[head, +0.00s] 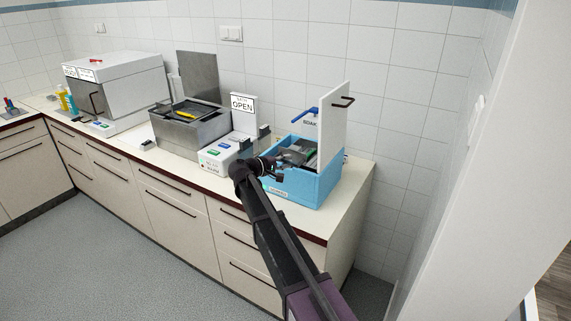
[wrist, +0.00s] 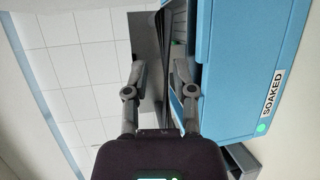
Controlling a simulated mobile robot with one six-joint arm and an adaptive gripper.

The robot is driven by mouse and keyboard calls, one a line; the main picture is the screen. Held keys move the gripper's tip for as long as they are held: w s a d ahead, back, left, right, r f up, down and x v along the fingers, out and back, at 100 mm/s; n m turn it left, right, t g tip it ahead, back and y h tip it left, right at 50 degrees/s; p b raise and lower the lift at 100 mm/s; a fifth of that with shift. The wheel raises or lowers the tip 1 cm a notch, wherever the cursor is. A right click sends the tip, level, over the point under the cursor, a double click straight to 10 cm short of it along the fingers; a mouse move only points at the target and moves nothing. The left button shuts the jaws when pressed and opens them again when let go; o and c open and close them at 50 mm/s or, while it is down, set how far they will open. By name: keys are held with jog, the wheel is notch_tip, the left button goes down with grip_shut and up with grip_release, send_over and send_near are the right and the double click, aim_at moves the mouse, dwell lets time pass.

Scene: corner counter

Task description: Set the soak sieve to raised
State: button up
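A light blue soak box (head: 302,190) stands at the right end of the counter with its white lid (head: 336,125) upright. Dark grey parts, perhaps the sieve (head: 309,160), show inside it, partly hidden. A blue lever (head: 304,115) stands above a "SOAK" label behind the box. My gripper (head: 275,168) is at the box's front left upper edge. In the wrist view my gripper (wrist: 160,68) has its two fingers apart, beside the blue box wall (wrist: 250,60) with its "SOAKED" label. A dark strip lies beyond the fingers; I cannot tell whether they touch anything.
A white control unit (head: 222,154) with coloured buttons and an "OPEN" sign (head: 242,103) stand left of the box. Further left are a metal basin (head: 190,132) with a raised lid and a white machine (head: 118,85). The counter's right end (head: 352,184) is clear.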

jog(key=shift+o, duration=0.6)
jog(key=shift+s, duration=0.1)
jog(key=shift+f, duration=0.2)
notch_tip(320, 180, down, 9)
jog(key=b, duration=0.9)
jog(key=r+p+v, duration=0.1)
jog(key=p+v, duration=0.2)
jog(key=v, duration=1.1)
jog(key=s+d+f+m+g+y+p, duration=0.2)
jog(key=s+d, duration=0.6)
jog(key=d, duration=0.4)
jog(key=s+d+f+m+g+y+p, duration=0.3)
jog(key=s+d, duration=0.5)
jog(key=d, duration=0.5)
jog(key=shift+s+d+f+m+g+y+p, duration=0.15)
jog(key=shift+d+f+m+g+y+p, duration=0.15)
jog(key=shift+f+g+y+p, duration=0.85)
jog(key=shift+r+g+b, duration=0.3)
jog(key=shift+g+b, duration=0.15)
